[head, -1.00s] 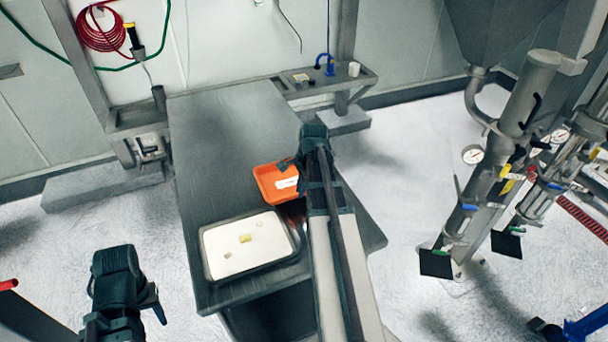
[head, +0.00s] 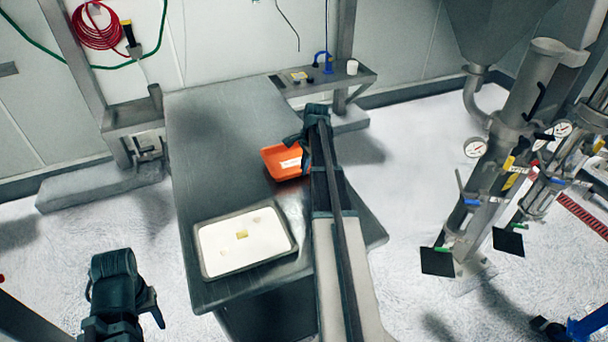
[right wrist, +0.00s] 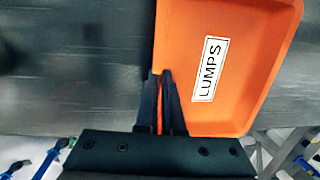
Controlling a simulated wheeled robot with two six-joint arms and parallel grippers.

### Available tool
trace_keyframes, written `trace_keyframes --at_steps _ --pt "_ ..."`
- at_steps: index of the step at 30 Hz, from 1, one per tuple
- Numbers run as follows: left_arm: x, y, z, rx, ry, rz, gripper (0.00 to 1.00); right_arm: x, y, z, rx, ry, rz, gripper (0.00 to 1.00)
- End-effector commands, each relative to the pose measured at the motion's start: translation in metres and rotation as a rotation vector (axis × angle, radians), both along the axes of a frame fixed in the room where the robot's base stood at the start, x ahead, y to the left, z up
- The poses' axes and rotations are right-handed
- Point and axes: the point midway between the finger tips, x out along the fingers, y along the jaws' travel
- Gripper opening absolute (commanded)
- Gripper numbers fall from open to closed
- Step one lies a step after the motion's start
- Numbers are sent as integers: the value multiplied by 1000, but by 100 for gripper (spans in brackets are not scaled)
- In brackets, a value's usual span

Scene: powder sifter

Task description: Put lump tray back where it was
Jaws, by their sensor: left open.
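The orange lump tray (head: 276,161), labelled LUMPS, is over the middle right part of the steel table (head: 205,135). It looks raised off the surface, though its height is hard to judge. My right gripper (head: 308,150) is at its right side in the head view. In the right wrist view the narrow fingers (right wrist: 164,100) are shut on one wall of the lump tray (right wrist: 240,35), with a strip of orange between them. The label faces up and the tray's inside looks empty. My left gripper (head: 145,300) is open and empty, left of the table.
A white-bottomed metal tray (head: 215,268) with a few small yellowish pieces lies at the table's near end. A wall shelf (head: 300,88) with small items stands beyond the table. The table's far part is bare. Pipes with gauges (head: 475,148) stand at right.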

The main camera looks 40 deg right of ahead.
Motion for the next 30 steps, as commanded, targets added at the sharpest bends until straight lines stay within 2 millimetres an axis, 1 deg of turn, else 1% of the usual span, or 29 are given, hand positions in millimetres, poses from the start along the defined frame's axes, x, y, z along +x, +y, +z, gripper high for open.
trace_keyframes --at_steps 1,2,10,14,15,17,18,19,20,30 --pt "0 0 -12 0 0 0 50 0 0 -12 0 -1 0 0" --pt "0 0 -13 0 0 0 50 0 0 -13 0 -1 0 0" --pt "0 0 -10 0 0 0 50 0 0 -10 0 -1 0 0" --pt "0 0 -14 0 0 0 50 0 0 -14 0 -1 0 0" --pt "0 0 -14 0 0 0 50 0 0 -14 0 0 0 8" --pt "0 0 -13 0 0 0 50 0 0 -13 0 0 0 19" --pt "0 0 -13 0 0 0 50 0 0 -13 0 0 0 26" --pt "0 0 -13 0 0 0 50 0 0 -13 0 0 0 32" --pt "0 0 -13 0 0 0 50 0 0 -13 0 0 0 35" --pt "0 0 -12 0 0 0 50 0 0 -12 0 0 0 35"
